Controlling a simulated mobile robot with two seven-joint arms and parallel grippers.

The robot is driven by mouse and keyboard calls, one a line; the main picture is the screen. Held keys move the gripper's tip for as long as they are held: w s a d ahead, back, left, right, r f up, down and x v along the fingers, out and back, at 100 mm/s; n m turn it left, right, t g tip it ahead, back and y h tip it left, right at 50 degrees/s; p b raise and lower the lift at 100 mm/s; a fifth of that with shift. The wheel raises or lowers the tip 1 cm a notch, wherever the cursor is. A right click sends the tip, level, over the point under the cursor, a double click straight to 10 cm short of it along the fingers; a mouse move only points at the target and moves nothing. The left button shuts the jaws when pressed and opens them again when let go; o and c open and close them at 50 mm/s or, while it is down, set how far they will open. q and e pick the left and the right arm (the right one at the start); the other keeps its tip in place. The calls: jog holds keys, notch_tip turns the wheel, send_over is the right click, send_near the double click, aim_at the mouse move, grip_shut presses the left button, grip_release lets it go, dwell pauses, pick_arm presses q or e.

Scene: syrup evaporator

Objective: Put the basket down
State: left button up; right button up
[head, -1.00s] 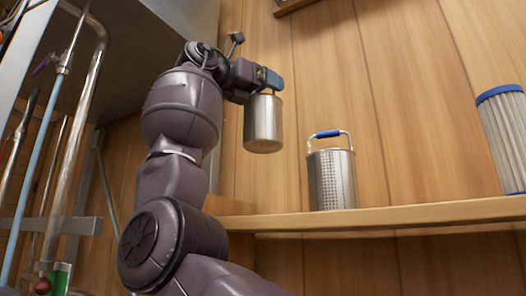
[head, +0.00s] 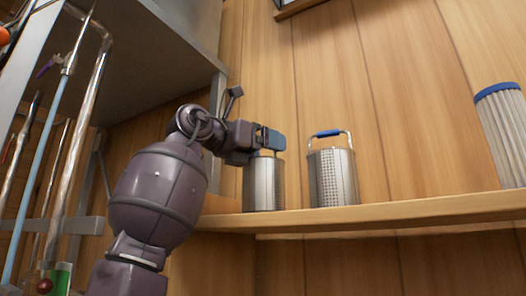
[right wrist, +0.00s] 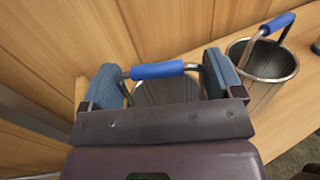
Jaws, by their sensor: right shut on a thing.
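The held basket (head: 263,186) is a metal cylinder, upright at the left part of the wooden shelf (head: 400,215). Its lower edge meets the shelf's front edge in the head view; from this low angle I cannot tell for sure whether it bears on the shelf. My right gripper (head: 271,141) is above it, shut on its handle. In the right wrist view the blue handle grip (right wrist: 157,70) lies between the two fingers of the gripper (right wrist: 165,80), with the basket's ribbed inside below. My left gripper is not in view.
A second perforated basket (head: 332,178) with a blue-gripped handle stands close to the right on the shelf. A pleated filter with a blue rim (head: 503,135) is farther right. A wooden plank wall (head: 400,90) is behind. Metal pipes (head: 75,140) and a steel tank (head: 160,60) are at the left.

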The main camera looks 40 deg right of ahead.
jog(key=shift+f, duration=0.35)
jog(key=o, duration=1)
jog(key=shift+o, duration=0.2)
jog(key=w+a+b, duration=0.1)
jog(key=a, duration=1.1)
jog(key=shift+w+b, duration=0.15)
jog(key=shift+b, duration=0.2)
